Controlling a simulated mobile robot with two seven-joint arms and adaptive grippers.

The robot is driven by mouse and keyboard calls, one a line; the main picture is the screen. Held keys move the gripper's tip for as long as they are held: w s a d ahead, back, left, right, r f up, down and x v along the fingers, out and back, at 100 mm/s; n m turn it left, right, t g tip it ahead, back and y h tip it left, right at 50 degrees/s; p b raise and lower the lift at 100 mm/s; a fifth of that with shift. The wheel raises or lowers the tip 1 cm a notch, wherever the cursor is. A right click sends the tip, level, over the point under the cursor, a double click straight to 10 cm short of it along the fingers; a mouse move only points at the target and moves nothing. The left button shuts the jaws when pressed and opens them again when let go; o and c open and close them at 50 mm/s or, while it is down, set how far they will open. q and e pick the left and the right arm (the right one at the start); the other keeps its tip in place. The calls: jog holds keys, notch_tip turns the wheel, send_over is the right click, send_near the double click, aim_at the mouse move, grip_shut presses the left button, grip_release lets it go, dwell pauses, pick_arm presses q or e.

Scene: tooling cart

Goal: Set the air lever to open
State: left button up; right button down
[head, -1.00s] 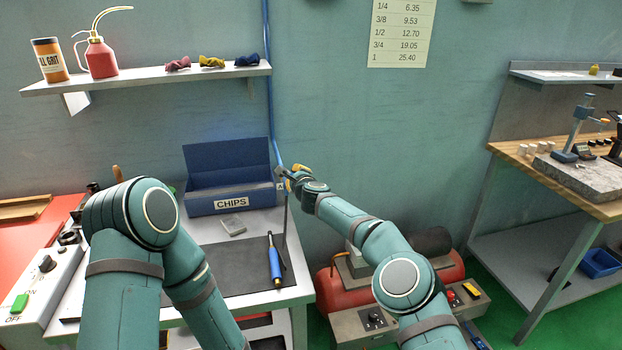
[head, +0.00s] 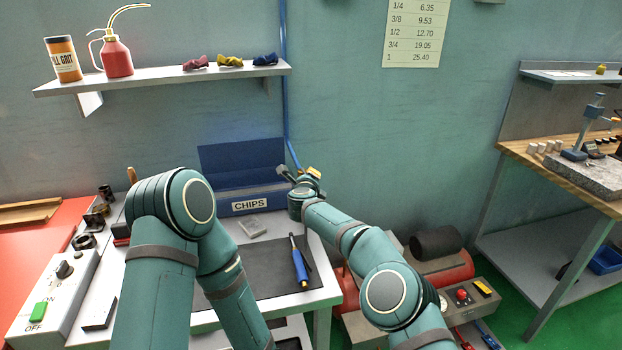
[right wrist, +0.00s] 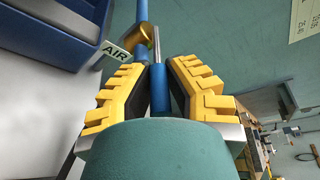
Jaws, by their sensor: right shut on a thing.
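The air lever (right wrist: 161,84) shows in the right wrist view as a metal bar with a blue grip, beside a brass valve (right wrist: 136,42) on a blue pipe. A white AIR tag (right wrist: 115,52) hangs to its left. My right gripper (right wrist: 160,72) has its yellow fingers on both sides of the blue grip and is shut on it. In the head view my right gripper (head: 298,176) is at the valve, at the right end of the chips box, and mostly hides the lever. My left arm reaches over the bench; its gripper is not visible.
The blue CHIPS box (head: 245,188) stands close left of my right gripper. A blue-handled tool (head: 299,262) lies on a dark mat (head: 265,270). A red compressor (head: 452,268) stands below my right arm.

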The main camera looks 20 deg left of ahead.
jog(key=shift+a+r, duration=0.15)
jog(key=shift+r, duration=0.05)
dwell(0.4)
jog(key=c, duration=1)
grip_release()
jog(key=shift+f+h, duration=0.15)
jog(key=shift+h, duration=0.15)
jog(key=shift+o, duration=0.2)
jog(key=v, duration=1.2)
